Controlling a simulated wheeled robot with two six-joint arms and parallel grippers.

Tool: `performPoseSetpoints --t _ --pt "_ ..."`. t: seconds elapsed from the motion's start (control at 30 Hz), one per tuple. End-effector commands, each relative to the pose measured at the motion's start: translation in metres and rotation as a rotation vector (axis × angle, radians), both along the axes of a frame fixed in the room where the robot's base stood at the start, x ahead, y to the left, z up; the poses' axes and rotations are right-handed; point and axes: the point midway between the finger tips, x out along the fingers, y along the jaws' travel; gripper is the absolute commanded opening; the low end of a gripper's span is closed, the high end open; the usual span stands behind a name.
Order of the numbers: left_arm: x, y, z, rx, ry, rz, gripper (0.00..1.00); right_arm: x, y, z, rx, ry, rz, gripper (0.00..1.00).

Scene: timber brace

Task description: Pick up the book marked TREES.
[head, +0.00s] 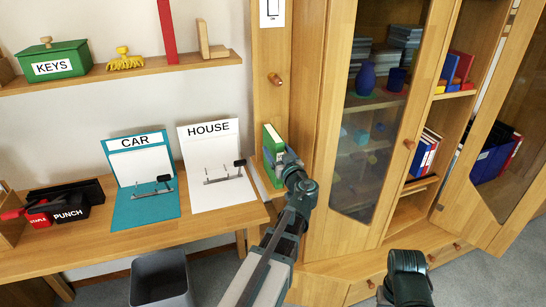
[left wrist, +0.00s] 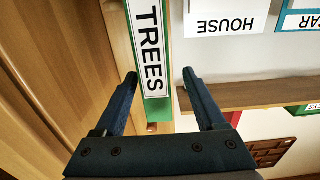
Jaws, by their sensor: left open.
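The green book (head: 270,143) stands upright at the right end of the wooden desk, beside the cabinet's side. In the left wrist view the open left gripper (left wrist: 160,74) has one finger on each side of the spine's near end, with gaps to both. Contact is not visible. My right gripper does not show, only a dark part of my right arm.
The desk (head: 90,240) also holds a HOUSE board (head: 210,190), a CAR board (head: 130,212) and a punch (head: 70,210). A shelf (head: 130,72) with a KEYS box is above. The glass-doored cabinet (head: 330,235) is close on the right. A grey bin (head: 162,280) stands below.

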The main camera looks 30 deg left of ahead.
Motion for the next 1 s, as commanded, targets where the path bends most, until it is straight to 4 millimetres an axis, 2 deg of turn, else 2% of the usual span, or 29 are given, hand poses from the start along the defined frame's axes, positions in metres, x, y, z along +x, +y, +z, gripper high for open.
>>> performPoseSetpoints --t 0.17,0.43,0.7,1.0 --pt "0.008 0.007 0.001 0.0 0.0 0.002 0.72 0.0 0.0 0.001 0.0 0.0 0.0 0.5" --pt "0.035 0.033 0.002 0.0 0.0 0.001 0.72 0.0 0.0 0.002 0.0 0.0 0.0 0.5" --pt "0.036 0.037 0.002 0.0 0.0 0.0 0.72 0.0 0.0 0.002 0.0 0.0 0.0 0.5" --pt "0.036 0.037 0.002 0.0 0.0 0.0 0.18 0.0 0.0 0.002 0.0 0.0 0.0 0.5"
